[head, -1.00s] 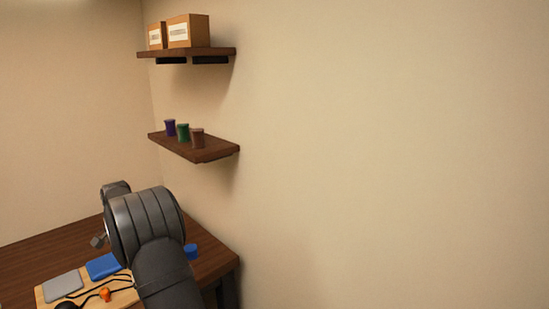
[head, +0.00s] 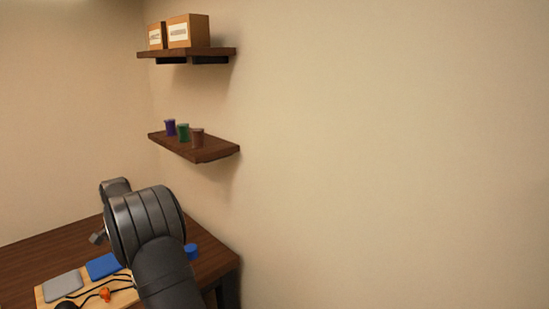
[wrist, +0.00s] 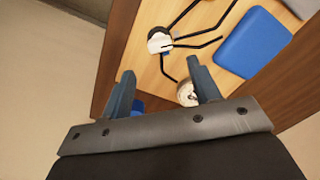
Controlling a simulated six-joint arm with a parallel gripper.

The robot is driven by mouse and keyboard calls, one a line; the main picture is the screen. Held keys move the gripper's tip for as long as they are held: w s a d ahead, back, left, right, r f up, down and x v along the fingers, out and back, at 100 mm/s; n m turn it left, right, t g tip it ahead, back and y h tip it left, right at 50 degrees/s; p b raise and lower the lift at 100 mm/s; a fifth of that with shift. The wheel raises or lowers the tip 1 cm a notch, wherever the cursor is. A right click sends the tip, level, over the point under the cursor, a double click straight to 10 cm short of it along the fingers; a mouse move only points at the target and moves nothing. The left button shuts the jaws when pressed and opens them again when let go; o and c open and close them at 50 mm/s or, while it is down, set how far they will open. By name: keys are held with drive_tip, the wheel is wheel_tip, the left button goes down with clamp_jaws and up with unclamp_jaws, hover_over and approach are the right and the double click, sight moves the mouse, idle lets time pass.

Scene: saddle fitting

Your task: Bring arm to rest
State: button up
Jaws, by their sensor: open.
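My gripper (wrist: 160,66) is open in the wrist view, with its two blue-grey fingers apart and nothing held between them. It points down over the light wooden board (wrist: 150,75) and the dark wooden table edge (wrist: 108,70). A small silver round part (wrist: 187,93) shows beside the right finger, partly hidden. In the head view my arm stands over the table's right part and hides some of the board (head: 125,297); only a small tip of the gripper (head: 97,238) shows at its left.
On the board lie a grey pad (head: 62,286), a blue pad (head: 104,266), a small orange part (head: 104,295) and black bent rods. A blue round thing (head: 191,251) sits right of my arm. Two wall shelves hold spools (head: 183,132) and boxes (head: 188,31). Air along the right wall is clear.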

wheel_tip(320, 180, down, 8)
drive_tip(key=shift+f, duration=0.15)
drive_tip(key=m, duration=0.3)
drive_tip(key=shift+m, duration=0.3)
wheel_tip(320, 180, up, 18)
wheel_tip(320, 180, down, 17)
drive_tip(key=n, duration=0.5)
drive_tip(key=shift+f, duration=0.15)
drive_tip(key=shift+f+n, duration=0.2)
drive_tip(key=shift+n, duration=0.3)
